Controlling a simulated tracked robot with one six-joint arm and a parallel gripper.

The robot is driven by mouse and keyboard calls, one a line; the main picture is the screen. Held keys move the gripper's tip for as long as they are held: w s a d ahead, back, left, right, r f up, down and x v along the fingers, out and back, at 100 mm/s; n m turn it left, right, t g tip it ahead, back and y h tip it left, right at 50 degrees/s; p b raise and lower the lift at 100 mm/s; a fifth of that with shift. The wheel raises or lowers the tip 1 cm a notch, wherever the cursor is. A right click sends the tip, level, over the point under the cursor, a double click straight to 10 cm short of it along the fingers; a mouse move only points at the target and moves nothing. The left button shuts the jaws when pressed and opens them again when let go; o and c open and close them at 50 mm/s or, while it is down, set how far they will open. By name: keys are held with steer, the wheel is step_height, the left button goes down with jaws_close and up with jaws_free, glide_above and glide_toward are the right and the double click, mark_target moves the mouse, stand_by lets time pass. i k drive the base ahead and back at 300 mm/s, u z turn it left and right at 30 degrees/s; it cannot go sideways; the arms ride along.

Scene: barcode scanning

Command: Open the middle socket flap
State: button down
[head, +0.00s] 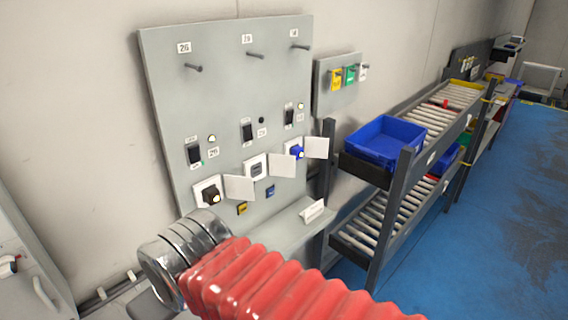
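A grey wall panel (225,105) carries three sockets in a row. The middle socket (256,168) shows its face with no plug in it, and its white flap (282,166) stands swung out to its right. The left socket (202,188) holds a black plug (211,196), with its flap (240,187) out to the right. The right socket holds a blue plug (295,152), and its flap (316,148) is also swung out. My arm, with a silver joint and red ribbed sleeve, is below the panel in the foreground. My gripper cannot be seen.
Black switches (247,132) and pegs (255,55) are on the panel above the sockets. A small ledge (290,222) with a white sign (313,211) juts out below. A roller rack (385,185) with a blue bin (386,140) stands at the right. The blue floor (500,220) is clear.

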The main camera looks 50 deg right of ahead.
mark_target(282, 165)
steer(key=u, duration=0.7)
steer(key=k, duration=1.05)
steer(key=z, duration=0.95)
steer(key=i, duration=1)
steer(key=z, duration=0.05)
